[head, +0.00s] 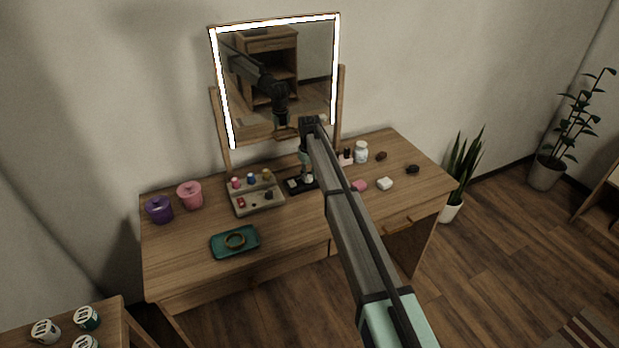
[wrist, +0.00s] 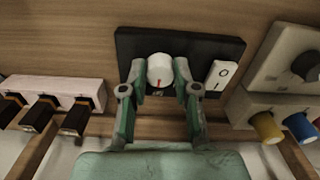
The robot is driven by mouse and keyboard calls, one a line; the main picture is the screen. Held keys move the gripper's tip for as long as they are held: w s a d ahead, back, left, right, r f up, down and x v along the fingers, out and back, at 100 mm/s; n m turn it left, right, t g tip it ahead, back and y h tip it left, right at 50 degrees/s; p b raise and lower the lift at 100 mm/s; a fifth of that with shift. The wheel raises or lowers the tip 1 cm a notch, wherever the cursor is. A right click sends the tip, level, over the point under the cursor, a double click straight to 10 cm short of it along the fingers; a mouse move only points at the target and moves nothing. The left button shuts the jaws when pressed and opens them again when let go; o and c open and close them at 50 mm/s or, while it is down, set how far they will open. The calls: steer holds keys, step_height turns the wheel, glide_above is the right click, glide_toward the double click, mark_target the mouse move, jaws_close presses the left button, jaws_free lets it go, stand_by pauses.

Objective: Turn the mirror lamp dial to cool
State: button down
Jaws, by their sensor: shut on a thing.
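The white lamp dial (wrist: 160,67) stands on a black panel (wrist: 205,46) in the wrist view. Its red mark points towards the bottom of the picture. My gripper (wrist: 160,76) is shut on the dial, one finger on each side. A white rocker switch (wrist: 221,75) sits on the panel to the right of the dial. In the head view the black panel (head: 294,186) lies on the desk below the mirror (head: 285,70), whose frame is lit white. My arm partly covers the panel there. Any labels around the dial are hidden or too small to read.
A grey tray (head: 243,208) with small bottles stands left of the panel. A pink nail polish holder (wrist: 60,88) is on its other side. A teal tray (head: 222,249) with a ring-shaped item lies in front. The desk's right front is mostly clear.

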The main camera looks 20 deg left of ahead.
mark_target(309, 177)
steer(key=m+b, duration=0.1)
steer(key=m, duration=0.3)
steer(key=shift+f+m, duration=0.1)
steer(key=shift+m, duration=0.2)
steer(key=shift+s+a+m+b, duration=0.1)
steer(key=shift+m+b, duration=0.3)
steer(key=shift+m, duration=1.6)
steer(key=c, duration=0.9)
jaws_free()
steer(key=shift+o, duration=0.2)
steer(key=shift+r, duration=0.2)
step_height(309, 177, up, 12)
steer(key=shift+f, duration=0.15)
